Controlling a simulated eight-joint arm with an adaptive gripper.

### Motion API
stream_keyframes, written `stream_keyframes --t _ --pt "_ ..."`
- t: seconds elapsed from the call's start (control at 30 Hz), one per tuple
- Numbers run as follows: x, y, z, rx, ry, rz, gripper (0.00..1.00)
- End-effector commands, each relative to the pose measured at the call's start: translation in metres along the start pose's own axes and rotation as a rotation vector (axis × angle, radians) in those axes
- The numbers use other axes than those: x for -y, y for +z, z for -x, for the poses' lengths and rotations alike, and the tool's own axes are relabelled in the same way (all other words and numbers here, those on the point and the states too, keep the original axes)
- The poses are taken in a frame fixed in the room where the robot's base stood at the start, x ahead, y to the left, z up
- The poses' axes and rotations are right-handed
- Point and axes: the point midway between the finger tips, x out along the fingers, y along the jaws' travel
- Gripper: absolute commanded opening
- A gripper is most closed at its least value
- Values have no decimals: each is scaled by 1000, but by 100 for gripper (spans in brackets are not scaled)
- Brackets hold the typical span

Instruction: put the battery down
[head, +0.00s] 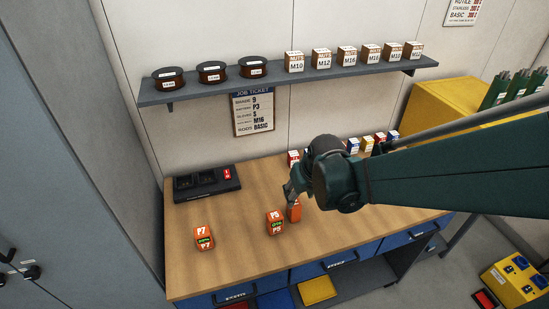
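An orange battery (294,211) is at the lower end of my gripper (291,193), over the middle of the wooden bench (240,265). My gripper hides its upper part, and its label cannot be read. I cannot tell whether the fingers are shut on it or whether it touches the bench. A second orange battery, which seems marked P6 (275,223), stands just left of it. A third, marked P7 (204,238), stands further left on the bench.
A black charger (207,183) with a red label lies at the bench's back left. Several small coloured boxes (367,145) stand along the back, partly behind my arm. A shelf (290,85) with spools and boxes hangs above. The bench's left front is clear.

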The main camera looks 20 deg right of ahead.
Motion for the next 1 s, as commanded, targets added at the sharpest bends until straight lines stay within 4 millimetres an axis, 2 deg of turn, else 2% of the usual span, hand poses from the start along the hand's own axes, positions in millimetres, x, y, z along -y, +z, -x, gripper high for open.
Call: stream_keyframes --t 0.3,1.0 --pt "0 0 11 0 0 0 40" --pt "0 0 12 -1 0 0 40"
